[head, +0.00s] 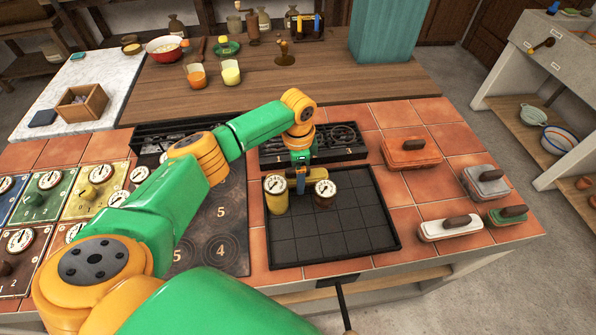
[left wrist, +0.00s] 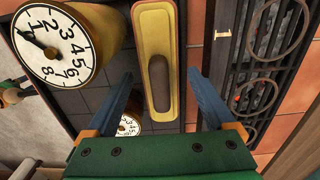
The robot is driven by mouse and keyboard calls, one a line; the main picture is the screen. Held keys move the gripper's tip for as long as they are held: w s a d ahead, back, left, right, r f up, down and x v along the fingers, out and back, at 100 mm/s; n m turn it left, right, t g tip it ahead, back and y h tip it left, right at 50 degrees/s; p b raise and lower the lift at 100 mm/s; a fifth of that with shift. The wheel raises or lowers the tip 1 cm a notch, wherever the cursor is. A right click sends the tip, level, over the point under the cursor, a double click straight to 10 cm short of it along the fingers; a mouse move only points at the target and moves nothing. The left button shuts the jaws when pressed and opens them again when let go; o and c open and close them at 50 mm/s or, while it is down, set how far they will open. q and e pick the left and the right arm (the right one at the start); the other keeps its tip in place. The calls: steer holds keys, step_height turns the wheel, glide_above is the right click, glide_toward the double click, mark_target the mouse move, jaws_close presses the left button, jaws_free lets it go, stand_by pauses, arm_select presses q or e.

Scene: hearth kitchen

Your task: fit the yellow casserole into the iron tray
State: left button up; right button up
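The yellow casserole (left wrist: 158,22) is a narrow rectangular dish with a brown lid handle in the left wrist view. It is along the back edge of the dark, gridded iron tray (head: 345,241); I cannot tell whether it rests flat. In the head view it is mostly hidden by my left gripper (head: 301,184). In the left wrist view, that gripper's blue fingers (left wrist: 160,72) are open, one on each side of the casserole, with small gaps showing. A yellow round pot with a dial (head: 276,198) and a brown dial pot (head: 324,197) stand close by in the tray. My right gripper is out of view.
Orange (head: 411,155), grey (head: 484,183), white (head: 450,228) and green (head: 507,217) lidded dishes stand on the tiles to the right. A black grate (head: 340,135) lies behind the tray. The tray's front and right cells are bare.

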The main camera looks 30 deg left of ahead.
arm_select(q)
steer(key=shift+r, duration=0.25)
step_height(320, 180, up, 12)
stand_by(0.3)
